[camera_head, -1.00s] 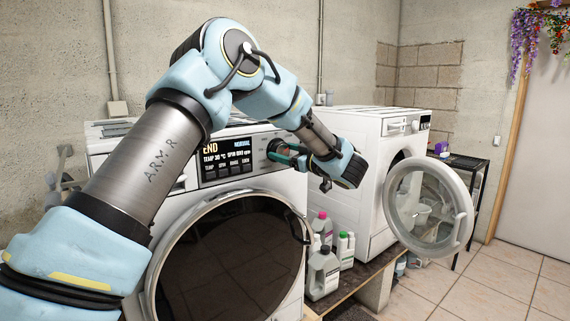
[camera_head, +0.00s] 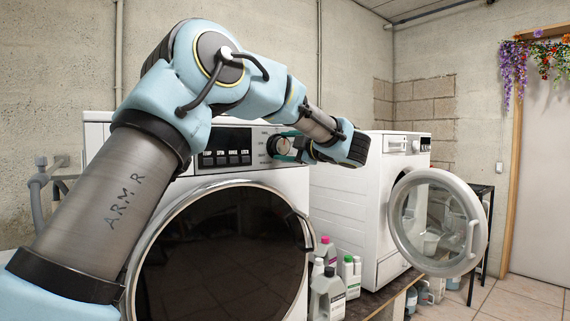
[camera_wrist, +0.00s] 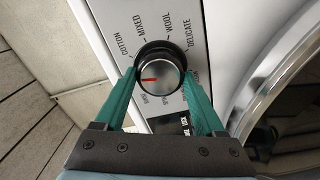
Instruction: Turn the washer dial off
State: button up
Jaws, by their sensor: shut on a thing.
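The washer (camera_head: 97,133) stands at the left with its dark round door shut. Its dial (camera_head: 279,146) is a black knob with a silver face on the front panel. In the wrist view the dial (camera_wrist: 160,68) carries a red pointer mark aimed left in the picture. Labels such as COTTON, MIXED, WOOL and DELICATE ring its far side. My gripper (camera_wrist: 160,75) has its green fingers shut on the dial, one at each side. In the head view my gripper (camera_head: 287,157) is at the panel, partly hidden by my wrist. The washer's display is now dark.
A second white machine (camera_head: 335,215) stands to the right with its round glass door (camera_head: 437,222) swung open. Several bottles (camera_head: 328,296) stand between the machines. A dark rack (camera_head: 481,192) and a door (camera_head: 537,170) are farther right.

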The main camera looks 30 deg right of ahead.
jog(key=shift+f+n+b, duration=0.15)
jog(key=shift+n+b, duration=1.05)
jog(key=shift+b, duration=0.15)
jog(key=o, duration=1.3)
jog(key=shift+o, duration=0.2)
jog(key=shift+s, duration=0.1)
jog(key=s+d+b, duration=0.1)
jog(key=s+d, duration=0.1)
jog(key=s, duration=0.8)
jog(key=shift+s+b, duration=0.25)
jog(key=shift+b, duration=0.1)
jog(key=shift+s, duration=0.1)
